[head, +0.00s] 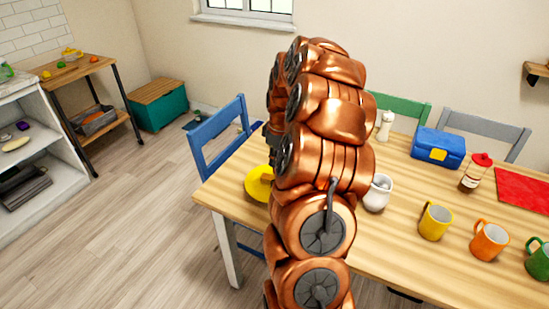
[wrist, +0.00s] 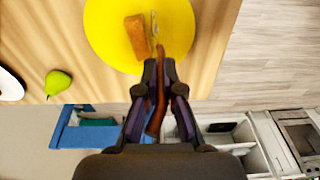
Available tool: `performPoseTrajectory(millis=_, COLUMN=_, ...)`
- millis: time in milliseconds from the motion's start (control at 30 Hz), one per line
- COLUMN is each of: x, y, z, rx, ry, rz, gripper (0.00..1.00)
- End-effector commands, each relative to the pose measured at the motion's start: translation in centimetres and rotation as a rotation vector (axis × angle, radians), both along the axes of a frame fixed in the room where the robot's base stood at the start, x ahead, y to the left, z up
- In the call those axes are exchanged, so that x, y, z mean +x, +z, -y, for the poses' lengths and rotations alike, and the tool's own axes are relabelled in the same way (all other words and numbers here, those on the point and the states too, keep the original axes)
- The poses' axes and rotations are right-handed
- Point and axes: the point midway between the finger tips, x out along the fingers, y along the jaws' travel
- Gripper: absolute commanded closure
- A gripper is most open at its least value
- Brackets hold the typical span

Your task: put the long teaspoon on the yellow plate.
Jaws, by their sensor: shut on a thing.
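The yellow plate (wrist: 105,35) lies on the wooden table near its edge, at the top of the wrist view. In the head view the yellow plate (head: 256,184) is partly hidden behind my arm. A brown oblong piece of food (wrist: 136,36) lies on it. My gripper (wrist: 159,70) is shut on a long thin thing with a brown handle, which looks like the long teaspoon (wrist: 155,118). Its far end appears over the plate, beside the food. I cannot tell whether it touches the plate. The head view hides the gripper's fingers.
A green pear (wrist: 58,83) and part of a white dish (wrist: 10,85) lie left of the plate in the wrist view. A white jar (head: 377,194), yellow mug (head: 434,222) and orange mug (head: 488,240) stand right of my arm. A blue chair (head: 222,140) adjoins the table.

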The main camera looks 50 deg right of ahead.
Motion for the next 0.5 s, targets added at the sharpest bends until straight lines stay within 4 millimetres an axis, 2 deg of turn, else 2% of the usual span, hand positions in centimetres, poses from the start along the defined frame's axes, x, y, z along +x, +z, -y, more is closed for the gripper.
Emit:
performPoseTrajectory(millis=267, x=0.02, y=-0.43, z=0.01, rx=-0.001, ry=0.0, rz=0.0, gripper=1.0)
performPoseTrajectory(millis=300, x=0.02, y=-0.39, z=0.02, rx=-0.001, ry=0.0, rz=0.0, gripper=0.92)
performPoseTrajectory(millis=500, x=0.02, y=-0.33, z=0.02, rx=-0.001, ry=0.0, rz=0.0, gripper=0.71)
